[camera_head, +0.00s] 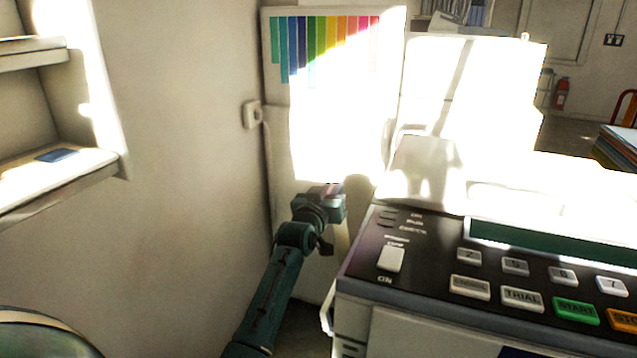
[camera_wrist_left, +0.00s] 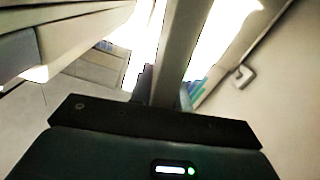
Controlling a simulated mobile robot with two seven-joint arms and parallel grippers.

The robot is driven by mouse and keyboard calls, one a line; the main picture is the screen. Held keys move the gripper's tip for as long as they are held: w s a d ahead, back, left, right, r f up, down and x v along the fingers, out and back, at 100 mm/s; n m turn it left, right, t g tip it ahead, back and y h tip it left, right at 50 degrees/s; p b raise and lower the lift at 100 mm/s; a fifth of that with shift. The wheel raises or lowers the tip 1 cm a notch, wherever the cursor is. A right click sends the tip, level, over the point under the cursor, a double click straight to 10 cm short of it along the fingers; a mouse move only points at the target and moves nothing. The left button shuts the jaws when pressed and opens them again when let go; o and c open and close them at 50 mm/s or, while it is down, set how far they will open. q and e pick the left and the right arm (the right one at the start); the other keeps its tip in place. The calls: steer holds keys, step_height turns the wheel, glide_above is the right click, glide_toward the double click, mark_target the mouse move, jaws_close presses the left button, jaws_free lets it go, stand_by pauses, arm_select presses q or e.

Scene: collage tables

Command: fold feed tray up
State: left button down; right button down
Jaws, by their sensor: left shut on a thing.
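The machine (camera_head: 450,315) with a dark control panel stands at the right in the head view. My left gripper (camera_head: 345,192) is beside its left side, near the panel's far left corner. In the left wrist view a long pale grey panel edge, which looks like the feed tray (camera_wrist_left: 181,45), runs between the fingers of the gripper (camera_wrist_left: 167,98). The gripper is shut on it. In the head view a narrow pale strip (camera_head: 342,242) below the gripper may be part of the tray; most of it is hidden or lost in glare. My right gripper is not in view.
A colour-striped chart (camera_head: 325,45) hangs behind the gripper. The gap between wall and machine is narrow. Strong glare covers the machine's far top.

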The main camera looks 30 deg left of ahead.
arm_select(q)
steer(key=shift+d, duration=0.35)
steer(key=c, duration=1.4)
jaws_free()
steer(key=shift+o, duration=0.2)
steer(key=s+d, duration=0.1)
steer(key=s, duration=1.2)
steer(key=shift+d+p, duration=0.2)
steer(key=shift+p, duration=0.25)
steer(key=shift+c, duration=0.4)
